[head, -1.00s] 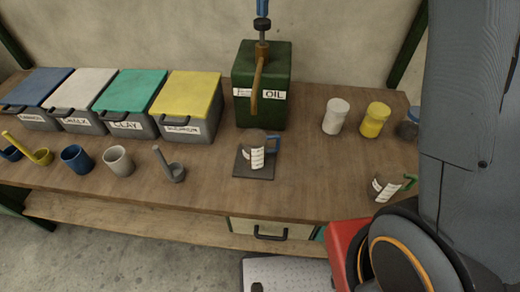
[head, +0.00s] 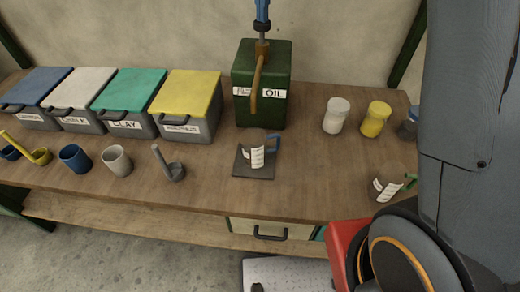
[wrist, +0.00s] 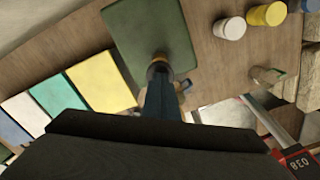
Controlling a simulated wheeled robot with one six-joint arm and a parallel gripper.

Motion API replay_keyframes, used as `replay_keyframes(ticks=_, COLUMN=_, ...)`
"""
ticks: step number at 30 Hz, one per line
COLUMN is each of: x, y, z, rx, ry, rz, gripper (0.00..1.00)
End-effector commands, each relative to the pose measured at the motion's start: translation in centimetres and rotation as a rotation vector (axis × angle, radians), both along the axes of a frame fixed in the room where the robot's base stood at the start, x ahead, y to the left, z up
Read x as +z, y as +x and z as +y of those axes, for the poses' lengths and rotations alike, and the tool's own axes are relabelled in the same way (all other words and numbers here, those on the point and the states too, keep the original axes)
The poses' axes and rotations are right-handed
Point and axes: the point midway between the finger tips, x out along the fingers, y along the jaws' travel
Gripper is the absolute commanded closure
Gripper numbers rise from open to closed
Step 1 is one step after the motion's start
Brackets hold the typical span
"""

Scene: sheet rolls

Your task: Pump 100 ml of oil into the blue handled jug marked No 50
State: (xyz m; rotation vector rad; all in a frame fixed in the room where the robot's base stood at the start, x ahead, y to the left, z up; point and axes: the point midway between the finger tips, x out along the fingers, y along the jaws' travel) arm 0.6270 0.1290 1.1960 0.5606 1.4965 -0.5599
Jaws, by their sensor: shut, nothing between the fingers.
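The oil pump (head: 244,109) is a dark green can labelled OIL, with a brown spout and a dark plunger knob (head: 262,27) on top. The can also shows from above in the wrist view (wrist: 128,35). My gripper (head: 262,20) is shut, its blue fingers pointing down at the knob and seeming to touch it. In the wrist view the fingertips (wrist: 160,78) are over the can's brown collar. The blue handled jug (head: 257,152), see-through with a white scale label, stands upright on a dark square plate (head: 253,175) below the spout. Its number and oil level are unreadable.
A green handled jug (head: 389,188) stands at the right front. White (head: 336,116) and yellow (head: 375,120) jars stand right of the pump. Lidded bins, including a yellow-lidded one (head: 187,93), cups and scoops fill the left. Bare bench lies between the jugs.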

Motion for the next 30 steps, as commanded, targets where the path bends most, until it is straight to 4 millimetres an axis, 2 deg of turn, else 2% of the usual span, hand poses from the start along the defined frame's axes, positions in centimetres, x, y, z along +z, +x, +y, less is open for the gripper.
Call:
replay_keyframes(ticks=25, x=-2.9, y=0.0, z=0.0, rx=0.000, ry=0.000, rz=0.003, gripper=1.00)
replay_keyframes(ticks=30, x=-2.8, y=-0.1, z=0.0, rx=0.000, ry=0.000, rz=0.003, gripper=1.00)
